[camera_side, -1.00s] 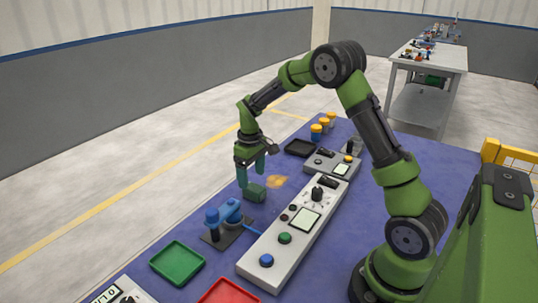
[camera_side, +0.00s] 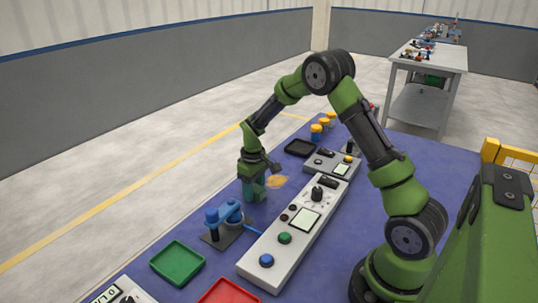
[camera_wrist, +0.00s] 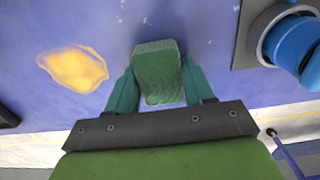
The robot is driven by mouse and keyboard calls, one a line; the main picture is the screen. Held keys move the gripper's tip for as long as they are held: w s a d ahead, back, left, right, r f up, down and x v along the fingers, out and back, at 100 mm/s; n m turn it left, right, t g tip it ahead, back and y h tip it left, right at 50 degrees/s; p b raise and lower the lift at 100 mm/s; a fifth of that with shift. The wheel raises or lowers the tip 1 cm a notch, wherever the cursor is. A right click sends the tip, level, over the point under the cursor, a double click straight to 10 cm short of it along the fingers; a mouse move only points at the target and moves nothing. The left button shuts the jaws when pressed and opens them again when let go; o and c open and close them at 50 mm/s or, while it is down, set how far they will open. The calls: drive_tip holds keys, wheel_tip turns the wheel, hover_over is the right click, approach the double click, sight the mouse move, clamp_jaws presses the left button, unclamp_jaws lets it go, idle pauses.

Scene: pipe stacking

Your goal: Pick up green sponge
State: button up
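The green sponge (camera_wrist: 158,72) is a small block on the blue table, between the two teal fingers of my gripper (camera_wrist: 160,82) in the wrist view. One finger is at each side of it, very close to its sides. I cannot tell whether the fingers press on it or only straddle it. In the side view my gripper (camera_side: 254,190) is low over the table, and its fingers mostly hide the sponge.
An orange-yellow patch (camera_wrist: 73,69) lies left of the sponge in the wrist view. A blue fixture on a dark plate (camera_side: 224,217) stands close by. A control panel (camera_side: 296,228), a green tray (camera_side: 177,263), a red tray (camera_side: 229,292) and a black tray (camera_side: 300,147) are also on the table.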

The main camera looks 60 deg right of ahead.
sight(254, 187)
drive_tip(key=shift+c, duration=1.1)
drive_tip(key=shift+r, duration=0.1)
wheel_tip(254, 187, up, 10)
drive_tip(key=shift+f, duration=0.1)
